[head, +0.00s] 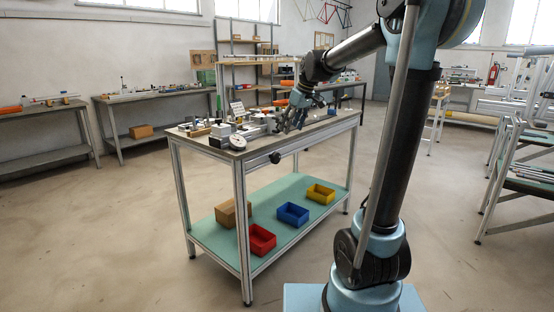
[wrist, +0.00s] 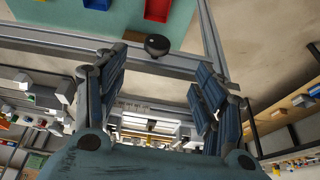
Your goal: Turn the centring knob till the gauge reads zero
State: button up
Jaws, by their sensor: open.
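A dark round knob (head: 275,157) sticks out from the front edge of the workbench, low at the near side. A round white-faced gauge (head: 238,142) stands on the bench's near left corner; its reading is too small to tell. My gripper (head: 291,125) is over the bench's front edge, above and a little right of the knob, apart from it. In the wrist view my gripper (wrist: 160,68) has its two blue-padded fingers spread with nothing between them. The dark knob (wrist: 157,45) shows there beyond the fingertips, near the middle of the gap.
The workbench (head: 335,122) carries blocks, clamps and a rail around the gripper. Its lower shelf (head: 222,246) holds a red bin (head: 262,239), a blue bin (head: 293,213), a yellow bin (head: 321,193) and a cardboard box (head: 232,212). The floor in front is clear.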

aim_at(277, 154)
jog(key=x, duration=1.1)
jog(key=w+a+x, duration=0.1)
jog(key=x, duration=0.5)
jog(key=shift+w+a, duration=0.1)
jog(key=shift+a, duration=0.05)
jog(key=shift+c, duration=0.5)
jog(key=c, duration=0.9)
